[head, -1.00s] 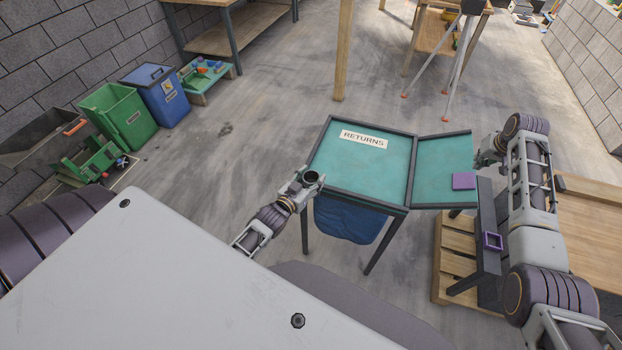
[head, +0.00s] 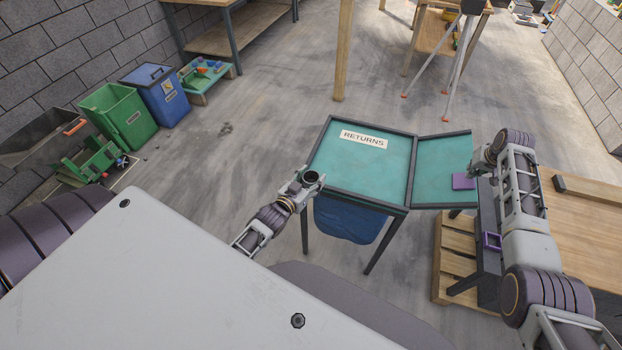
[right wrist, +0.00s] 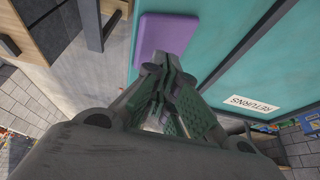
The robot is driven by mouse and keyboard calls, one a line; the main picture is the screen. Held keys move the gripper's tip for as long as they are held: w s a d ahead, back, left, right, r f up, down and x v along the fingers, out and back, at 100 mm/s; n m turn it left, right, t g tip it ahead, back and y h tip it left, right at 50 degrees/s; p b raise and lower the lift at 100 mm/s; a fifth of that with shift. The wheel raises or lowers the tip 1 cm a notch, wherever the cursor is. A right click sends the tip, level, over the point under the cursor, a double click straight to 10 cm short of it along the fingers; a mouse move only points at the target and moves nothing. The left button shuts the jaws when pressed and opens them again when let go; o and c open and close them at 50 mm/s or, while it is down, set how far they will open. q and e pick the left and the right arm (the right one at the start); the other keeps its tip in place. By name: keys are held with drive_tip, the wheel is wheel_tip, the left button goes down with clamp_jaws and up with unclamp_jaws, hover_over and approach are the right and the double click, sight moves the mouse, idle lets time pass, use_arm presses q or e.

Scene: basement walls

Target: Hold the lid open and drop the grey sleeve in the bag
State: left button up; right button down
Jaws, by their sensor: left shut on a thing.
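The stand's teal lid (head: 355,175), labelled RETURNS, lies down flat in its dark frame. A blue bag (head: 345,220) hangs under it; its mouth is hidden. My left gripper (head: 303,185) is shut on a short dark grey sleeve (head: 313,177), held upright near the lid's left front corner. A purple pad (head: 464,181) lies on the teal side panel (head: 440,155) right of the lid. My right gripper (head: 482,165) is just right of the pad. In the right wrist view its fingers (right wrist: 165,68) meet at the tips, empty, in front of the pad (right wrist: 165,35).
A dark post with a purple square ring (head: 492,241) stands by a wooden pallet (head: 452,265). A wooden bench (head: 580,225) is at the right. Green (head: 120,115) and blue bins (head: 158,95) stand at the far left. The floor left of the stand is clear.

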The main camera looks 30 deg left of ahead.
sight(464, 181)
drive_tip(key=shift+f, duration=0.85)
drive_tip(key=shift+f, duration=0.15)
idle(0.8)
drive_tip(key=shift+f, duration=2.15)
